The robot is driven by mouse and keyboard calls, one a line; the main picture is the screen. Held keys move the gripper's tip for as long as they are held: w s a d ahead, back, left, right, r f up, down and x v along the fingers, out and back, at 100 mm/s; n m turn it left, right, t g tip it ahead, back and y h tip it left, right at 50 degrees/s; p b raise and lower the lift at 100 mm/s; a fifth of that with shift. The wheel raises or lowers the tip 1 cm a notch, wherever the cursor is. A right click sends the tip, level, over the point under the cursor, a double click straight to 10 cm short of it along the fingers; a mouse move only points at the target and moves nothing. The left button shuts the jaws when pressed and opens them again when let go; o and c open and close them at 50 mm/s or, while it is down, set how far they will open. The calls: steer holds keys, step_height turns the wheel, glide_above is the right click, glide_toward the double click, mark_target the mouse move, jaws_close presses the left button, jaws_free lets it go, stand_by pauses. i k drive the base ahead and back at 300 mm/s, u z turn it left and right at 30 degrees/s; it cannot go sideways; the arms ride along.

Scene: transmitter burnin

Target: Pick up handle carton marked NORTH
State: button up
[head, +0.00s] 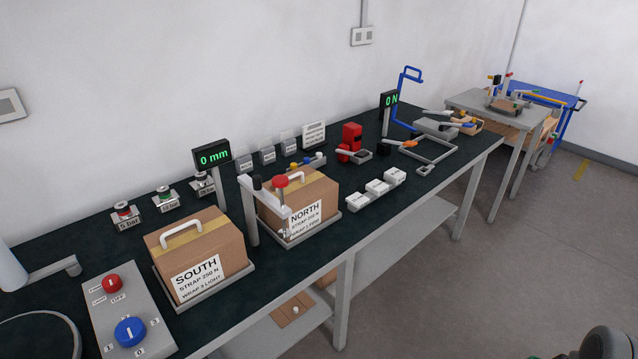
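The carton marked NORTH (320,190) is a brown box with yellow tape and a white front label, near the middle of the head view. It sits upright on a grey tray on the dark bench top. A white handle (297,178) arches over its top. A grey post with a horizontal arm and a red knob (280,181) stands at its left front and hides part of the box and handle. A similar carton marked SOUTH (210,245) sits on its own tray to the left, its white handle clear. My gripper is not in view.
A display reading 0 mm (212,157) stands behind the cartons. A control box with red and blue knobs (118,310) is at front left. White blocks (376,189) lie right of NORTH. Open floor (520,250) lies at the right.

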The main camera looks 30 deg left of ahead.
mark_target(312, 197)
steer(key=i, duration=2.05)
steer(key=u, duration=4.55)
steer(key=i, duration=0.5)
